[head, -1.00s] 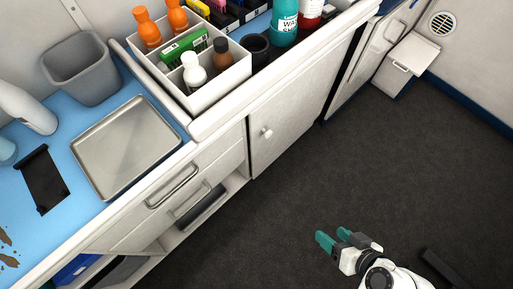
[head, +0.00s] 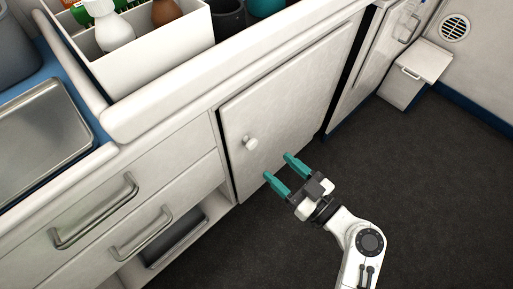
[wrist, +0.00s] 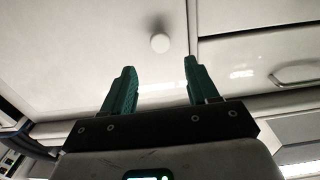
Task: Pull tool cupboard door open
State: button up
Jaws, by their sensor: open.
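The tool cupboard door (head: 290,105) is a pale flat panel below the counter, and it looks shut. Its round white knob (head: 250,143) sits near the door's left edge. In the wrist view the knob (wrist: 160,43) shows beyond the fingertips, roughly centred between them. My gripper (head: 282,170) has teal fingers, is open and empty, and is in front of the door, pointing towards it. The fingers are apart from the knob. In the wrist view the gripper (wrist: 158,85) also shows its two fingers spread wide.
Drawers with bar handles (head: 97,212) are left of the door, above an open shelf (head: 175,240). A white organiser box (head: 150,55) stands on the counter. A small white bin (head: 415,72) is at the far wall. Dark floor (head: 430,190) is clear to the right.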

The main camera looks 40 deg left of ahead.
aim_at(254, 145)
jog(key=a, duration=0.6)
jog(key=a+b, duration=0.1)
jog(key=a, duration=0.2)
jog(key=shift+w+a, duration=0.1)
jog(key=shift+w, duration=0.25)
grip_shut()
